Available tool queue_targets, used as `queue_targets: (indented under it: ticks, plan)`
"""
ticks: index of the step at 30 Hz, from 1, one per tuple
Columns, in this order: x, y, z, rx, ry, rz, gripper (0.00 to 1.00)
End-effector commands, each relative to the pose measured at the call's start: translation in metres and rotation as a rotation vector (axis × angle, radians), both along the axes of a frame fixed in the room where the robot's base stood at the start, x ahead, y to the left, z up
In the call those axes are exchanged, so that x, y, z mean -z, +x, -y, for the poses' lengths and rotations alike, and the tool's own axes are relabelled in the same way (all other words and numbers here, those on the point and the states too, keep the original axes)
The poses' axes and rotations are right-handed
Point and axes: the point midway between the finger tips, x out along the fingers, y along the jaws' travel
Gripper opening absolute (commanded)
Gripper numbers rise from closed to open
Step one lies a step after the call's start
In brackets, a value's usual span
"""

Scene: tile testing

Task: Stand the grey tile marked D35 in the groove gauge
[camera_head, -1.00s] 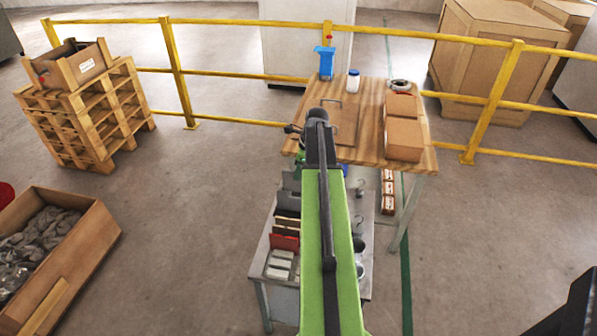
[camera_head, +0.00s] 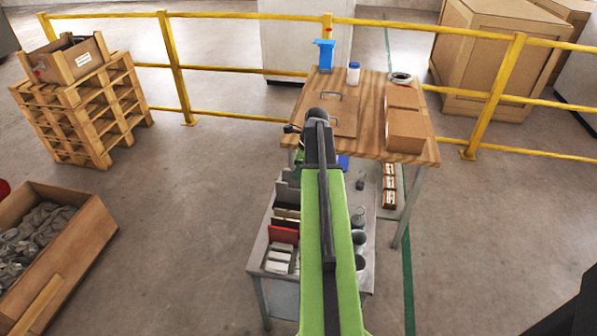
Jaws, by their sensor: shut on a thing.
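My green arm reaches up the middle of the view, and its dark wrist covers part of the low grey bench (camera_head: 262,244) and the near left edge of the wooden table. My gripper's jaws are hidden behind the wrist, so I cannot see what is between them. Several upright tiles or plates stand in a row on the left of the low bench: grey ones (camera_head: 287,192) at the back, then dark and pale ones and a red one (camera_head: 284,236). White blocks (camera_head: 278,259) lie in front of them. No D35 mark is readable. I cannot make out the groove gauge.
The wooden table (camera_head: 372,92) bears a blue stand (camera_head: 325,55), a white bottle (camera_head: 353,73), a board with handles (camera_head: 343,118) and cardboard boxes (camera_head: 405,130). Dark round items (camera_head: 359,238) stand right of my arm. Yellow rails (camera_head: 230,70) run behind.

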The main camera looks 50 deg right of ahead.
Motion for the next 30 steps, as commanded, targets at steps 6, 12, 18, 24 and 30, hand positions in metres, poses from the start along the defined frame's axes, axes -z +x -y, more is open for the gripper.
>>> queue_targets:
  ticks: [6, 12, 18, 24, 30]
  plan:
    - [-0.001, -0.001, 0.0, 0.0, 0.0, 0.0, 0.0]
    - [0.002, -0.001, 0.0, -0.001, 0.0, 0.0, 0.0]
    - [0.009, -0.001, -0.001, -0.001, 0.0, 0.0, 0.0]
    - [0.016, -0.001, -0.001, -0.001, 0.0, 0.0, 0.0]
    - [0.023, -0.001, -0.001, -0.002, 0.0, 0.0, 0.0]
